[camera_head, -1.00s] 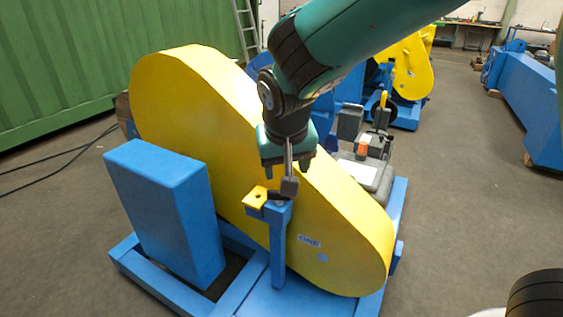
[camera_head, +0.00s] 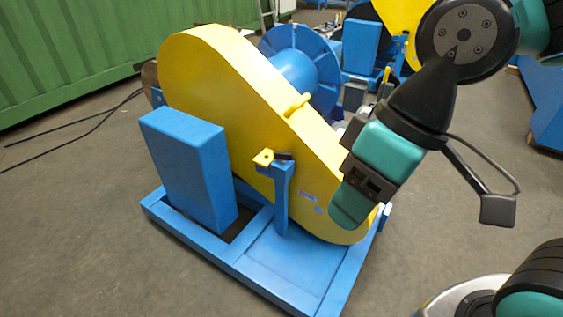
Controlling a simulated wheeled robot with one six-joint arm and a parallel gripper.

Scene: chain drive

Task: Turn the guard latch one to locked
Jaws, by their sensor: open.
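The guard latch (camera_head: 284,157) is a small dark piece on top of a blue upright post (camera_head: 281,200), in front of the yellow guard (camera_head: 225,90). A yellow tab (camera_head: 263,158) with a hole sits at its left end. The dark piece lies roughly level beside the tab; its exact angle is too small to tell. A label below right of it, by the post, seems to read ONE. My gripper (camera_head: 364,184) is open and empty, to the right of the latch and apart from it, in front of the guard's lower right part.
A blue box (camera_head: 186,170) stands left of the post on the blue base frame (camera_head: 260,285). A yellow handle (camera_head: 297,105) sits on the guard's sloping edge. A blue spool (camera_head: 300,70) is behind. The floor at the front left is clear.

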